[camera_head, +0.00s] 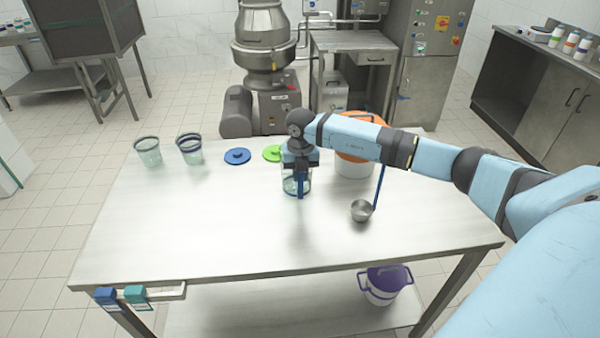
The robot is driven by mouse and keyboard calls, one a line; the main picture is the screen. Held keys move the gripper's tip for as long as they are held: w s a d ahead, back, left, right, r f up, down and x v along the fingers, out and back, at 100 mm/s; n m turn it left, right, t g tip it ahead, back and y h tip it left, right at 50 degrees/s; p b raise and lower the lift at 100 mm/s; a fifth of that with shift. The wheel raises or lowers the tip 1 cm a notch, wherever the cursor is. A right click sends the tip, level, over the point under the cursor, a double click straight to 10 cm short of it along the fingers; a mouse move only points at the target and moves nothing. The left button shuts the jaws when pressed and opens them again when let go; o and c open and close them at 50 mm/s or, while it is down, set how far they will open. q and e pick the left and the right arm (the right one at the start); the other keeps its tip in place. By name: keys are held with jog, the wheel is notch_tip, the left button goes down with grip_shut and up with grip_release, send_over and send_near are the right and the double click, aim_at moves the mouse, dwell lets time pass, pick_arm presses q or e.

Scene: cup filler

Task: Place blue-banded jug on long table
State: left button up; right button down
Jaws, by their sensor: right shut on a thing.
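My right gripper (300,160) points down over the middle of the long table (200,235) and is shut on a clear jug with blue on it, taken as the blue-banded jug (290,187). The jug is upright, its upper part hidden by the gripper. Its base appears at or very near the tabletop; I cannot tell whether it touches. My left gripper is not in view.
Two clear vessels with dark rims, a left one (148,152) and a right one (190,150), stand back left. A blue lid (238,156), a green lid (272,153), an orange-topped bucket (353,168) and a ladle (362,211) are nearby. The front is clear.

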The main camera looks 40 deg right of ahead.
jog(key=c, duration=1.1)
grip_release()
jog(key=shift+f, duration=0.1)
